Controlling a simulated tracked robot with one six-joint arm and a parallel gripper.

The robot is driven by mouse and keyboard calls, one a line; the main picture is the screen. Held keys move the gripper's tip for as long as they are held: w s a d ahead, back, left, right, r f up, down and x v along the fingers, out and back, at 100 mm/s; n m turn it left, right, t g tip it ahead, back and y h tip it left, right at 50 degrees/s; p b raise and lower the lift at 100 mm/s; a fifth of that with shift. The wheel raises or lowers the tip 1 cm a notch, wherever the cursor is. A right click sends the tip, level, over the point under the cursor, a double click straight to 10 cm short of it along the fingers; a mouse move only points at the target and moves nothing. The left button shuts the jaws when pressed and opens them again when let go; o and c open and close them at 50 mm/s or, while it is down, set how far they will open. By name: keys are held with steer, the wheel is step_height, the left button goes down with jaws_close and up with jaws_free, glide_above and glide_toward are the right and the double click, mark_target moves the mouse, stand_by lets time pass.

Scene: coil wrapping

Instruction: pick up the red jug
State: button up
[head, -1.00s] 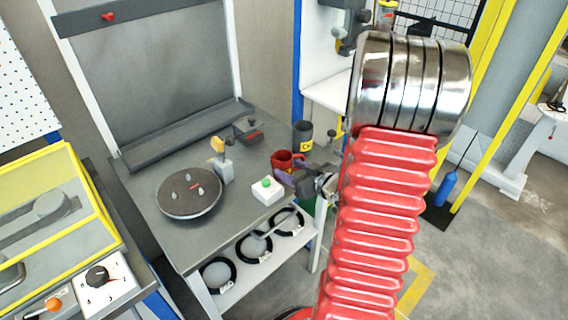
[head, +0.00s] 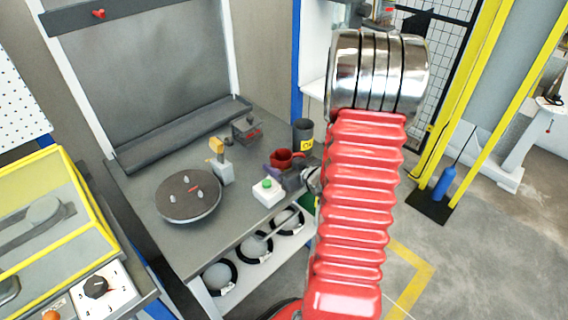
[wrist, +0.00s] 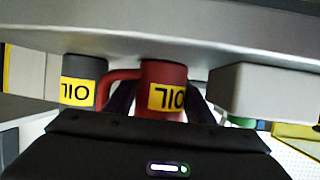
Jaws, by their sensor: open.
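The red jug (head: 281,160) stands upright at the right part of the grey workbench (head: 190,245). In the wrist view the picture is upside down; the red jug (wrist: 162,78) shows its handle on the left and a yellow OIL label. My gripper (head: 285,178) is at the jug on the bench's front right, partly hidden by my red arm. In the wrist view my gripper (wrist: 161,105) is open, with one dark finger on each side of the jug. I cannot tell whether the fingers touch it.
A dark grey OIL cup (head: 303,133) stands close behind the jug. A white box with a green button (head: 267,191) sits just left of my gripper.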

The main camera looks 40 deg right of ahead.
steer(key=shift+w+a+f, duration=0.15)
steer(key=shift+w+f, duration=0.05)
steer(key=shift+w, duration=0.25)
steer(key=c, duration=0.7)
steer(key=shift+r, duration=0.1)
steer(key=shift+r, duration=5)
